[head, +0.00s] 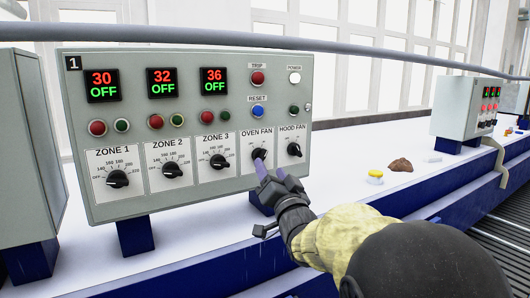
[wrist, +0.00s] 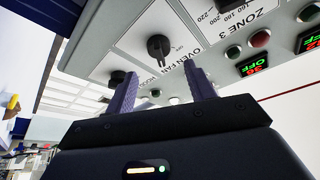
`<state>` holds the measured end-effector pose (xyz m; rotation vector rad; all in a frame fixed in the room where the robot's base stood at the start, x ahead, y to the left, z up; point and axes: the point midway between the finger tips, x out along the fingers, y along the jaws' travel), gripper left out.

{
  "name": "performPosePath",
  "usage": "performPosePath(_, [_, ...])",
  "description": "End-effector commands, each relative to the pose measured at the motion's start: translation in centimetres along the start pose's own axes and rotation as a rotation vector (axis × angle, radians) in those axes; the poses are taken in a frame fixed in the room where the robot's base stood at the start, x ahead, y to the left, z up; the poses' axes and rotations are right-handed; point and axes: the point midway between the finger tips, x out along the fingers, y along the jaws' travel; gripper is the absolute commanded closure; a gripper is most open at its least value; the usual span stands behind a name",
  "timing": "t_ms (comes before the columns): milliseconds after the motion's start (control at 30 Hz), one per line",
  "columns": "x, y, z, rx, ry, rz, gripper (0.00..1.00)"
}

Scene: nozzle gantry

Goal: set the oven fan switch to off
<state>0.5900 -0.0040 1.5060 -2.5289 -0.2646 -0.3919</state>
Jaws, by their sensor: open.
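The oven fan switch (head: 258,154) is a black rotary knob on a white plate labelled OVEN FAN, low on the grey control panel (head: 190,70). My gripper (head: 263,170) is just in front of it and partly covers its lower side in the head view. In the wrist view the oven fan knob (wrist: 158,47) appears between and just beyond the two purple fingertips (wrist: 162,76). The fingers are apart with nothing held. I cannot tell whether they touch the knob, and its exact setting is hard to read.
The hood fan knob (head: 294,149) is close on the right, and the zone 3 knob (head: 218,161) on the left. The blue reset button (head: 257,112) is above. A yellow item (head: 375,177) and a brown lump (head: 400,165) lie on the white surface to the right.

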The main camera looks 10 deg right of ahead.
Motion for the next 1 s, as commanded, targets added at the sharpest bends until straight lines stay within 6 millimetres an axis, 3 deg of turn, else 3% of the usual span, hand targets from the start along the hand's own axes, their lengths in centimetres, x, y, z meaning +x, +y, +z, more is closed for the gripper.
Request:
performPosePath(333, [4.8, -0.1, -0.2, -0.001, -0.001, 0.002, 0.46])
performPosePath(733, [5.5, 0.0, 0.0, 0.001, 0.0, 0.001, 0.46])
performPosePath(767, [5.5, 0.0, 0.0, 0.001, 0.0, 0.001, 0.48])
performPosePath(900, [5.5, 0.0, 0.0, 0.001, 0.0, 0.001, 0.75])
performPosePath(1000, [5.5, 0.1, 0.0, 0.0, 0.0, 0.001, 0.9])
